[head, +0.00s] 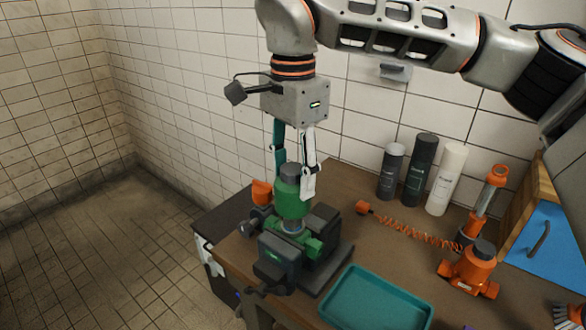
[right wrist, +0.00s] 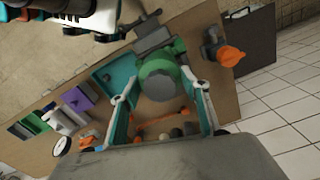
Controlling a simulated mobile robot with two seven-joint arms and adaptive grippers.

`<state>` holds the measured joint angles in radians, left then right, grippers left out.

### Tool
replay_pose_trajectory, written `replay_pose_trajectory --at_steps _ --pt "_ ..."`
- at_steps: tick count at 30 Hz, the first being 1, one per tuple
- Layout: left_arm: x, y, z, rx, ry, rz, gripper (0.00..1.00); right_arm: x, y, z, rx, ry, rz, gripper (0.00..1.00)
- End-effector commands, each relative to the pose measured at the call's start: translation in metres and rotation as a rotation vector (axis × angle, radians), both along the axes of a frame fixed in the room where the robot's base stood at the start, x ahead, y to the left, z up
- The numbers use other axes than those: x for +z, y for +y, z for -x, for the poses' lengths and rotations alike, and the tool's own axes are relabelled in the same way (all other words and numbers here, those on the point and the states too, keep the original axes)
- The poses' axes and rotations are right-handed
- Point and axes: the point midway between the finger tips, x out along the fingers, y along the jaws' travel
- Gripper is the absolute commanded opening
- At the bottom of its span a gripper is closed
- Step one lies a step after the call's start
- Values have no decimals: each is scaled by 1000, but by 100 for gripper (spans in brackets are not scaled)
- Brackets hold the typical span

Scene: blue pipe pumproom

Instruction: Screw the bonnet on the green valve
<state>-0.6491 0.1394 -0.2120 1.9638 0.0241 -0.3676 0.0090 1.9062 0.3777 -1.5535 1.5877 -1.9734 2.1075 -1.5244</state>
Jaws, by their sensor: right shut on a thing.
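The green bonnet (head: 292,203), a rounded cylinder with a dark grey top, stands upright over the green valve body (head: 314,247). A silvery collar shows between them; I cannot tell how far the threads engage. The valve body sits in a dark vise (head: 275,268) on the bench. My right gripper (head: 294,188) points down from above, with one finger on each side of the bonnet, shut on it. In the right wrist view the bonnet (right wrist: 160,75) sits between the fingers, its grey end facing the camera. My left gripper does not show in the head view.
A teal tray (head: 375,300) lies in front of the vise. An orange tool (head: 470,270) with a coiled cord stands right. Several bottles (head: 421,170) line the tiled wall. An orange-capped part (head: 262,192) is just behind the vise. Open floor lies left of the bench.

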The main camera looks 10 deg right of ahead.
Motion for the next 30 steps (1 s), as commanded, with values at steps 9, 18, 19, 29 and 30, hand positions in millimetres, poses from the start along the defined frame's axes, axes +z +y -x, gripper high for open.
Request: replay_pose_trajectory --at_steps 9,18,19,29,30 --pt "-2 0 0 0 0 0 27 -12 0 0 -1 0 -1 22" --pt "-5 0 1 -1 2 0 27 -22 0 0 0 0 -1 22" --pt "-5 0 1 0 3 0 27 -22 0 0 0 0 0 22" --pt "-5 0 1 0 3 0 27 -23 0 0 -1 -1 0 22" --pt "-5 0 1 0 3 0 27 -23 0 0 -1 -1 0 22"
